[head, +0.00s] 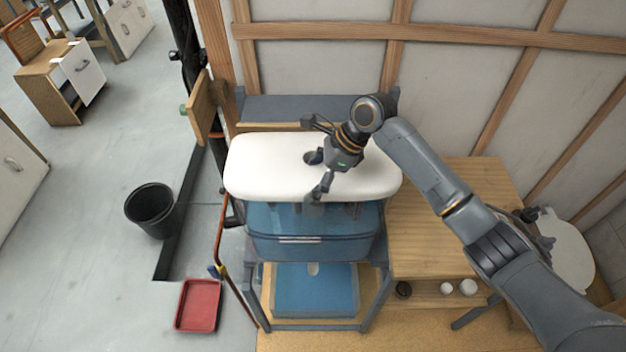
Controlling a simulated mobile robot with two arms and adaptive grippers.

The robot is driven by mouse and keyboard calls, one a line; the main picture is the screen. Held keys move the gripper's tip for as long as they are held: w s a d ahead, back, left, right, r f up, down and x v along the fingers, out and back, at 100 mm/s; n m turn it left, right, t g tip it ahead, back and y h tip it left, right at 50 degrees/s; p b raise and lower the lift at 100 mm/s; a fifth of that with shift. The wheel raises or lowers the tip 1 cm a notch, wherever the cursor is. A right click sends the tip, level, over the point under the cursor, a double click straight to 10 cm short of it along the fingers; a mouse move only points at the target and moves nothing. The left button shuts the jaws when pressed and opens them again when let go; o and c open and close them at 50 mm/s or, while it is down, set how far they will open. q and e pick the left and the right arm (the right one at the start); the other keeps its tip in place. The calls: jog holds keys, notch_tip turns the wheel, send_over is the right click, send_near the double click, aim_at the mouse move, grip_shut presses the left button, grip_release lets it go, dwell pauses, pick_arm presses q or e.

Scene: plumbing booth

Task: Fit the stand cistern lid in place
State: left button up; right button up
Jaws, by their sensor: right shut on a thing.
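The white cistern lid (262,168) is level above the see-through blue cistern (310,247) on its grey stand. It covers the cistern's top from this angle. I cannot tell whether its rim touches the cistern or hangs a little above it. My right gripper (318,158) comes over the lid from the right and is shut on it, with one finger on the far side and one towards the near edge. A dark round part at the lid's middle shows between the fingers. My left gripper is out of view.
A wooden bench (425,235) stands right of the stand, with small cups below it. A black bucket (151,208) and a red tray (198,305) lie on the floor at left. A copper pipe runs along the stand's left side. The timber-framed wall is behind.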

jog(key=shift+f+b, duration=0.45)
jog(key=shift+b, duration=0.2)
jog(key=shift+r+p, duration=0.1)
jog(key=shift+p, duration=0.45)
jog(key=shift+f+p, duration=0.25)
jog(key=shift+p, duration=0.1)
jog(key=shift+f, duration=1)
jog(key=shift+f+p, duration=0.1)
jog(key=shift+p, duration=0.8)
jog(key=o, duration=1.8)
jog(key=shift+o, duration=0.3)
jog(key=shift+s, duration=0.1)
